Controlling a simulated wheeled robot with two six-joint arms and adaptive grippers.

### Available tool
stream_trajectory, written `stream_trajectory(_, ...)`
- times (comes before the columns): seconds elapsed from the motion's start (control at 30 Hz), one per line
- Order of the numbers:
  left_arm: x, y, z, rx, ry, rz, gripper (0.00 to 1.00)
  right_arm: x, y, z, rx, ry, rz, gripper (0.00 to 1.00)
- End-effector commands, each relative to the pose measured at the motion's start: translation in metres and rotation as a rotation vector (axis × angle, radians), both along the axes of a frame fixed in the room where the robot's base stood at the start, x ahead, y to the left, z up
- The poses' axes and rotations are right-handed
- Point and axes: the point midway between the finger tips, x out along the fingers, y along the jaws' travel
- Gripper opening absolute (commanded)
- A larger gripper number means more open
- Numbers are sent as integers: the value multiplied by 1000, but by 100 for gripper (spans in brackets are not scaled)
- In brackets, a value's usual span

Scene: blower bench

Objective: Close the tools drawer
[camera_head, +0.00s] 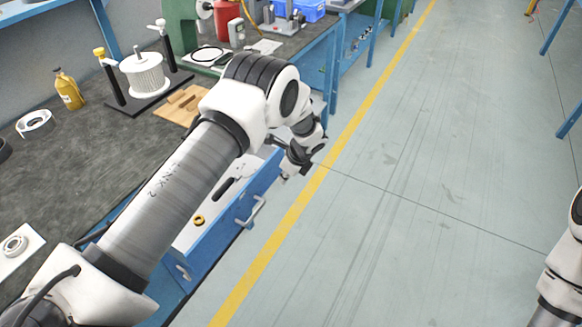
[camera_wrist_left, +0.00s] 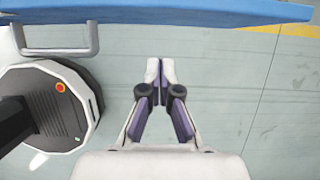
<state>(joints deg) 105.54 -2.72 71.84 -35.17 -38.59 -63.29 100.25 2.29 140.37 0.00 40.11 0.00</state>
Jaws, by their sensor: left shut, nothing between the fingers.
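The tools drawer (camera_head: 243,205) stands pulled out from the blue bench, with its light inside showing. A dark tool (camera_head: 223,188) and a small yellow ring (camera_head: 199,220) lie in it. Its grey bar handle (camera_head: 257,212) is on the front and also shows at the upper left of the left wrist view (camera_wrist_left: 60,52). My left gripper (camera_head: 284,178) is shut and empty, out over the floor side near the far end of the drawer front. In the left wrist view its fingertips (camera_wrist_left: 160,66) sit below the blue drawer edge (camera_wrist_left: 170,17), apart from the handle. My right gripper is out of view.
The bench top (camera_head: 90,150) holds a white filter cylinder (camera_head: 145,75) on a black stand, a yellow bottle (camera_head: 68,90) and white ring parts (camera_head: 35,124). A second handle (camera_head: 183,272) is at the lower left. The floor (camera_head: 400,190) beyond the yellow line is clear.

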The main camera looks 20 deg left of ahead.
Motion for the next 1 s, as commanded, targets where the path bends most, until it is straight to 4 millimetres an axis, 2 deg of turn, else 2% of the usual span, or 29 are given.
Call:
stream_trajectory(0.03, 2, 11, 6, 0, -4, 5, 0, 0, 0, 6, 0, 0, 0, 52)
stream_trajectory(0.2, 4, 30, 5, 0, -5, 4, 0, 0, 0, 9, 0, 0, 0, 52)
stream_trajectory(0.73, 4, 38, 4, 0, -4, 3, 0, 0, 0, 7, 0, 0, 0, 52)
stream_trajectory(0.87, 5, 50, 3, 0, -4, 6, 0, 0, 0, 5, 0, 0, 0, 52)
stream_trajectory(1.0, 7, 73, 3, -1, -5, 7, 0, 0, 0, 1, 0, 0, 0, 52)
